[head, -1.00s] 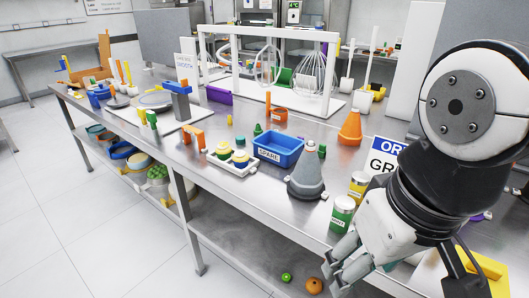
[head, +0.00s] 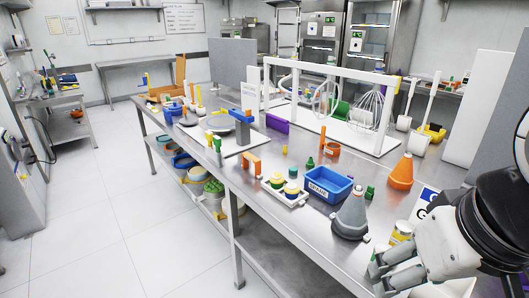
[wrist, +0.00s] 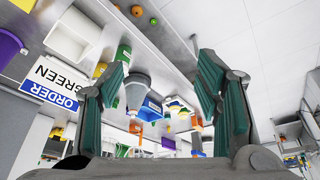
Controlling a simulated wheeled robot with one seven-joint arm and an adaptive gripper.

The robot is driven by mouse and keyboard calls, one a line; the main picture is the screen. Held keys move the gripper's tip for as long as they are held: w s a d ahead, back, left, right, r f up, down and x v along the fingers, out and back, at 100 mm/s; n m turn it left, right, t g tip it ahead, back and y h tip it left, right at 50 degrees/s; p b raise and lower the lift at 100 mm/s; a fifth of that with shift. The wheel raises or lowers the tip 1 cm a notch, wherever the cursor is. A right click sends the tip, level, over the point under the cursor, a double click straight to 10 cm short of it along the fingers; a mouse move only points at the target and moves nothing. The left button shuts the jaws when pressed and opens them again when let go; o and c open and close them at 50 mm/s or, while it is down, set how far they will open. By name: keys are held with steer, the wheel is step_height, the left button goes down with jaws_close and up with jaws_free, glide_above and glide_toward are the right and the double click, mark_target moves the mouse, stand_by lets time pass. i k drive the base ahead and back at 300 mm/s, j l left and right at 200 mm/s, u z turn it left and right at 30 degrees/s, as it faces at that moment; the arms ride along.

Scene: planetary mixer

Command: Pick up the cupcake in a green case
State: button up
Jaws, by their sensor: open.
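The tray also shows small between my fingers in the wrist view (wrist: 178,104). My gripper (head: 383,270) is at the lower right of the head view, near the table's front edge, well short of the tray. In the wrist view my gripper (wrist: 163,85) has its fingers wide apart with nothing between them.
An orange bracket (head: 251,164) stands left of the tray. A white rack (head: 340,72) holds whisks behind. The floor in front is clear.

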mark_target(277, 180)
steer(key=i+j, duration=0.15)
steer(key=i, duration=0.25)
steer(key=i+j, duration=0.15)
steer(key=i, duration=0.25)
steer(key=i+j, duration=0.15)
steer(key=i, duration=0.2)
steer(key=u, duration=0.05)
